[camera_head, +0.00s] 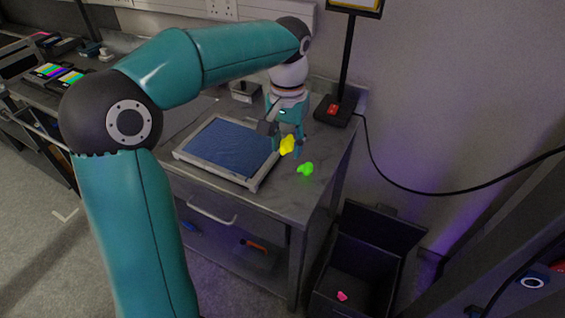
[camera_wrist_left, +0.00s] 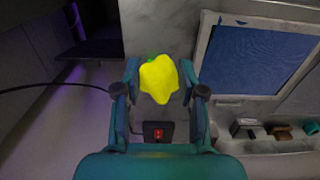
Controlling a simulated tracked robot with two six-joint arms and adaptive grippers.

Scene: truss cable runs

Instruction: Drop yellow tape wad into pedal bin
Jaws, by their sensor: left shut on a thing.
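The yellow tape wad (camera_head: 287,146) is between the fingers of my left gripper (camera_head: 286,142), which is shut on it. The wad seems a little above the bench top, near its right edge. In the left wrist view the yellow wad (camera_wrist_left: 158,78) fills the space between the two fingertips. The pedal bin (camera_head: 325,284), a dark box with its lid (camera_head: 384,230) open, stands on the floor right of the bench, with a pink wad (camera_head: 342,296) in it. The bin is below and to the right of my gripper. My right gripper is not in view.
A bright green wad (camera_head: 305,168) lies on the bench just right of my gripper. A framed blue panel (camera_head: 226,148) lies to the left. A black stand (camera_head: 338,106) with a red switch is behind, and its cable runs right along the wall.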

